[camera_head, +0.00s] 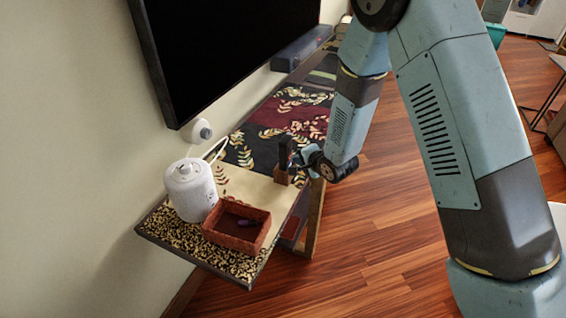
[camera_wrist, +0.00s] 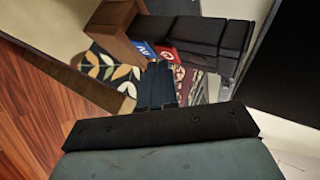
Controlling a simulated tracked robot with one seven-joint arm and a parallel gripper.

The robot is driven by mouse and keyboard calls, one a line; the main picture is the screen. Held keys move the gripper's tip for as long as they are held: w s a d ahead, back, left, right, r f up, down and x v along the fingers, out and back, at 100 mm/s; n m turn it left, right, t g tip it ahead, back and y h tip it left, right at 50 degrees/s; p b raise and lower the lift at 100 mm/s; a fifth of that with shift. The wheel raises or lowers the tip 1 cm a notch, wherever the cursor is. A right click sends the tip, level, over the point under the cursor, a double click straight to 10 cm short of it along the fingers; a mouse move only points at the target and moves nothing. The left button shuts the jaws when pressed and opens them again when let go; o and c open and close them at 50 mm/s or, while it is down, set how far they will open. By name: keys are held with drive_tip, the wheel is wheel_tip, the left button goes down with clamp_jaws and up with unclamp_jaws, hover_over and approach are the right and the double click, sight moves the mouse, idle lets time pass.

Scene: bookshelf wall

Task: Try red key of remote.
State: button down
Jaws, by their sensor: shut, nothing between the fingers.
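A dark remote (camera_head: 284,151) stands upright in a brown wooden holder (camera_head: 281,177) on the shelf. In the wrist view the black remote (camera_wrist: 200,36) sticks out of the brown holder (camera_wrist: 112,27). Its red key (camera_wrist: 168,54) with a white mark is beside a blue key (camera_wrist: 143,48). My gripper (camera_head: 302,161) is at the right side of the remote. In the wrist view my gripper (camera_wrist: 160,68) is shut and empty, its tips just in front of the two keys. I cannot tell whether the tips touch the red key. They hide the lower edges of both keys.
A white rounded appliance (camera_head: 191,190) and a reddish tray (camera_head: 237,226) with a small purple thing in it stand on the near end of the shelf. A large black screen (camera_head: 235,45) hangs on the wall above. The wooden floor (camera_head: 385,235) right of the shelf is clear.

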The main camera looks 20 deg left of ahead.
drive_tip(key=shift+a, duration=0.4)
idle(0.7)
drive_tip(key=shift+d, duration=1)
drive_tip(key=shift+s+d, duration=0.15)
drive_tip(key=shift+d, duration=1.35)
drive_tip(key=shift+s+d, duration=0.15)
drive_tip(key=shift+d, duration=1.3)
